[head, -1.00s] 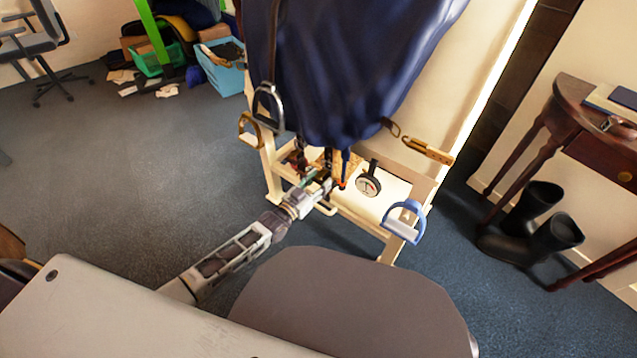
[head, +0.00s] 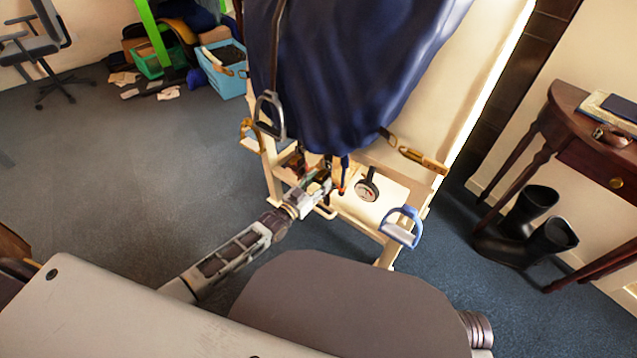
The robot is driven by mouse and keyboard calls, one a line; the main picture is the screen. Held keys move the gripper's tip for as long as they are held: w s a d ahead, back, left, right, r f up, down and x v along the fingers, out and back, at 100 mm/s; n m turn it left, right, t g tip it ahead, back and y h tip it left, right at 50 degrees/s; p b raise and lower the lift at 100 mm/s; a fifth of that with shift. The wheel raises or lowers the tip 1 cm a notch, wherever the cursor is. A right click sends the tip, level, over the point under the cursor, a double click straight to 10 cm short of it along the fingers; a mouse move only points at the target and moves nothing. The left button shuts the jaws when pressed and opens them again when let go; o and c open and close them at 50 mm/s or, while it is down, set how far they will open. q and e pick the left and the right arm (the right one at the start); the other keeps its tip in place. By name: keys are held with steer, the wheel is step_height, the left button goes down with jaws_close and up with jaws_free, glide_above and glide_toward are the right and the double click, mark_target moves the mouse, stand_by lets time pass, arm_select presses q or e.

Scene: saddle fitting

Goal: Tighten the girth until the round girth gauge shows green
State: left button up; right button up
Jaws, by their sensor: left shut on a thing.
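The round girth gauge (head: 367,190) has a dark rim and a pale face and hangs below the dark blue cover (head: 360,70) at the wooden rack. Its face is too small and oblique to read a colour. My left gripper (head: 322,184) is left of the gauge, below the hem of the cover. It is shut on what looks like the girth strap end, mostly hidden by the fingers. A blue and orange strap piece (head: 343,178) hangs between gripper and gauge. My right gripper is not in view.
A metal stirrup (head: 270,118), a brass stirrup (head: 250,132) and a blue stirrup (head: 402,226) hang around the pale rack (head: 387,253). Black boots (head: 530,225) stand by a dark wooden table (head: 565,115).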

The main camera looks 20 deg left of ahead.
arm_select(q)
steer(key=o, duration=1.5)
steer(key=shift+c, duration=0.2)
steer(key=shift+s, duration=0.15)
steer(key=v, duration=1.1)
steer(key=shift+s+a, duration=0.15)
steer(key=shift+s, duration=0.2)
